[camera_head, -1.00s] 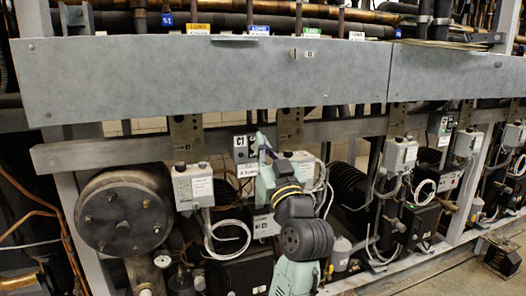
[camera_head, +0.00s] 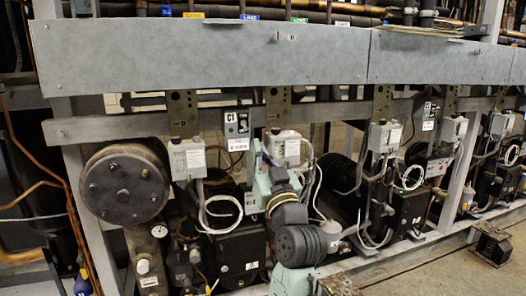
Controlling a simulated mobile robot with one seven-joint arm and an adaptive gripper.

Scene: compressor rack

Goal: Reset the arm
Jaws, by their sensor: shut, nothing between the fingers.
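My arm rises from the bottom centre in pale green and dark grey, bent toward the rack. My gripper (camera_head: 259,154) is at its far upper end, in front of the rack just below the C1 control box (camera_head: 236,127). It is small and largely hidden by my own wrist. It is shut and I see nothing held in it. I cannot tell how far it is from the boxes behind it.
The compressor rack fills the view, with a long grey panel (camera_head: 200,60) across the top. A round compressor end (camera_head: 123,187) is at the left. Grey switch boxes (camera_head: 187,158) with looped cables line the rail. Open floor (camera_head: 430,270) shows at the lower right, with a small dark device (camera_head: 492,243) on it.

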